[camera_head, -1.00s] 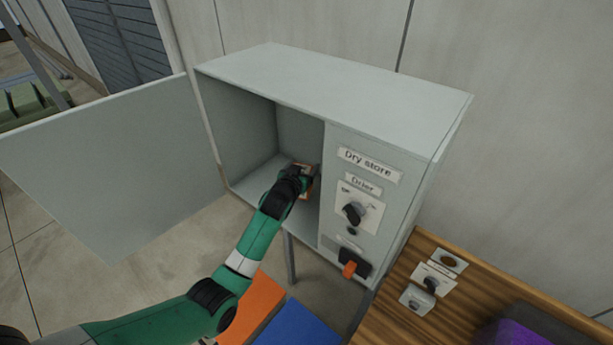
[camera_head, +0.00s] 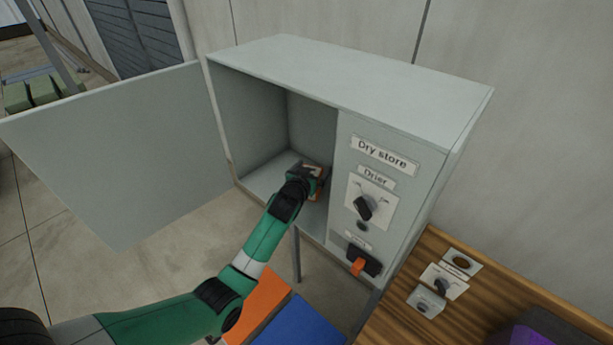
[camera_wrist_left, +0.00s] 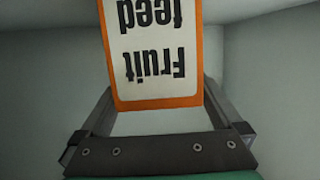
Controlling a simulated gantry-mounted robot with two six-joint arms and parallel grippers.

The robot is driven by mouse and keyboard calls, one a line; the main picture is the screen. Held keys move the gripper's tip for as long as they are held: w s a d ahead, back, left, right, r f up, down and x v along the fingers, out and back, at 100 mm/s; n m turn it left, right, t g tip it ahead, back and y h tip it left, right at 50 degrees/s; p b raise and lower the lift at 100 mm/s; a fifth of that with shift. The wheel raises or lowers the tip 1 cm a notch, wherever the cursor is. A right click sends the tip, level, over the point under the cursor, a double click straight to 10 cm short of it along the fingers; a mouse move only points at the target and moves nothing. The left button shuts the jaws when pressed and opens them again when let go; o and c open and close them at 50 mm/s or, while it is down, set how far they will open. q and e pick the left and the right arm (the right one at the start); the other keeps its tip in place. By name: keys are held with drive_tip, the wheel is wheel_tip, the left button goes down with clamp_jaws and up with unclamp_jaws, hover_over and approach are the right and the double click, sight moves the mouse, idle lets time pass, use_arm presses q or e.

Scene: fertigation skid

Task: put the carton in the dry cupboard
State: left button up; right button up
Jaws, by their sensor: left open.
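The carton (camera_head: 318,188), orange and white, stands inside the open left compartment of the dry cupboard (camera_head: 370,85), on its floor near the inner right wall. In the left wrist view the carton (camera_wrist_left: 155,60) shows its label "Fruit feed" upside down, with an orange border. My left gripper (camera_head: 308,172) reaches into the compartment at the carton. Its jaws are open, one finger on each side of the carton's near end; a gap shows beside the right finger. The grey cupboard door (camera_head: 120,155) is swung wide open to the left. My right gripper is out of view.
The cupboard's right panel has a "Dry store" label (camera_head: 384,153), a Drier knob (camera_head: 363,208) and an orange-handled switch (camera_head: 358,266). A wooden bench (camera_head: 470,310) with small controls stands at lower right. Orange (camera_head: 258,308) and blue (camera_head: 300,325) items lie below.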

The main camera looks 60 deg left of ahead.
use_arm(q)
drive_tip(key=p+v, duration=0.2)
drive_tip(key=v, duration=0.9)
drive_tip(key=shift+p, duration=0.35)
drive_tip(key=shift+s, duration=0.15)
